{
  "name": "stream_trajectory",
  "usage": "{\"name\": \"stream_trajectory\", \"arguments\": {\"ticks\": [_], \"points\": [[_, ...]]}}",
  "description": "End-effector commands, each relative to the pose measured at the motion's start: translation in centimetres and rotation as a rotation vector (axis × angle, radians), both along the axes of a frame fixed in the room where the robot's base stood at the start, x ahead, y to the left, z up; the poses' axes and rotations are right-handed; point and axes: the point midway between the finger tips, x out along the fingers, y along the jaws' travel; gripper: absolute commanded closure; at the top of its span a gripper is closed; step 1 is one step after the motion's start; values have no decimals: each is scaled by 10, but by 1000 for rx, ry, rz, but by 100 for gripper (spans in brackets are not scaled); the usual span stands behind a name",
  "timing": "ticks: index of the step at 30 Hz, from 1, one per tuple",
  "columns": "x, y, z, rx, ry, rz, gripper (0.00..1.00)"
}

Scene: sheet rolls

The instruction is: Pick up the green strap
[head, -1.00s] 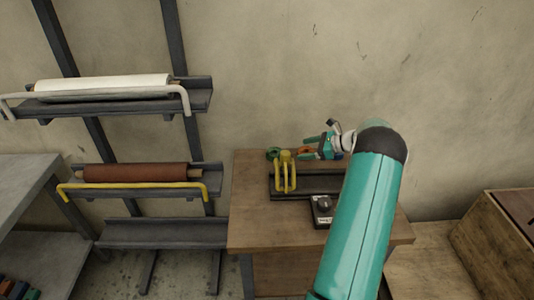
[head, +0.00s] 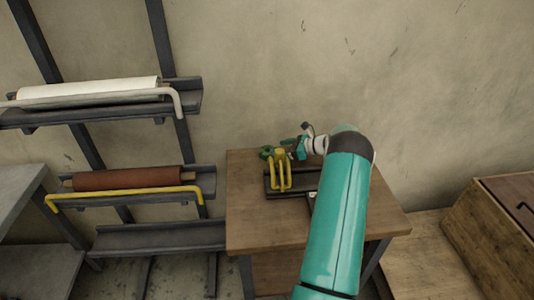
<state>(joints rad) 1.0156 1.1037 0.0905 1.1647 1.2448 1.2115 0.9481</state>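The green strap (head: 266,152) is a small dark green coil at the back left of the wooden table, just behind the yellow-handled tool. My gripper (head: 284,147) is just right of the strap, low over the back of the table and pointing left. Its teal fingers look spread apart, with nothing seen between them. The gap to the strap is too small to judge, and part of the strap may be hidden by the yellow tool.
The yellow-handled tool (head: 280,172) stands on a dark tray (head: 312,181) on the wooden table (head: 260,225), close in front of my gripper. A rack with a white roll (head: 90,88) and a brown roll (head: 125,179) stands left. A wooden crate (head: 495,235) is at right.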

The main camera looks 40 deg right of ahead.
Motion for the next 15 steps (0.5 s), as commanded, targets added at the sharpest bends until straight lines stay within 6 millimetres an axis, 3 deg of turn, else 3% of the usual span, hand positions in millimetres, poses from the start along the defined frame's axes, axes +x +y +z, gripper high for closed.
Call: {"name": "stream_trajectory", "arguments": {"ticks": [10,15], "points": [[38,23,-15,0,0,3,24],[46,27,-18,-1,1,1,24]]}}
